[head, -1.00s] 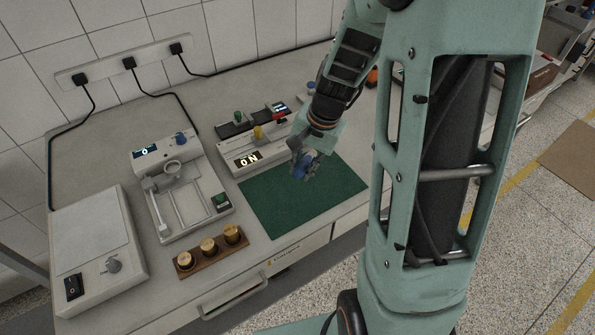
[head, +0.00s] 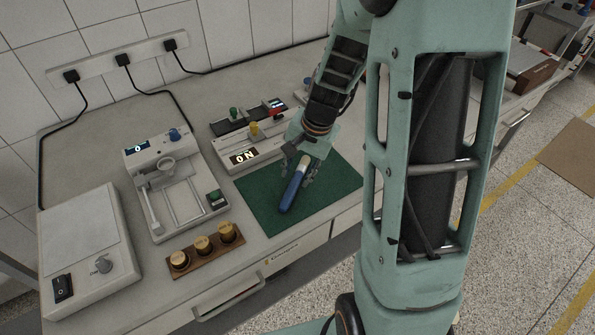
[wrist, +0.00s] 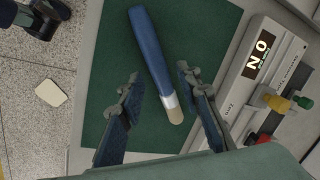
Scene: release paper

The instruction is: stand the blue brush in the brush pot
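The blue brush (head: 291,193) appears to lie on the green mat (head: 335,190), its blue handle pointing towards the front. In the wrist view the brush (wrist: 152,55) has a pale band and a tan tip at its lower end. My gripper (head: 303,172) is over the brush's tip end. In the wrist view my gripper (wrist: 158,76) is open, with a finger on each side of the brush and visible gaps between. I cannot make out a brush pot in either view; my arm hides part of the bench.
A device with an "ON" display (head: 243,157) stands behind the mat. Left of it are a white instrument with a frame (head: 158,230), a wooden block with three brass pieces (head: 208,262) and a white box (head: 75,240). The mat's right part is clear.

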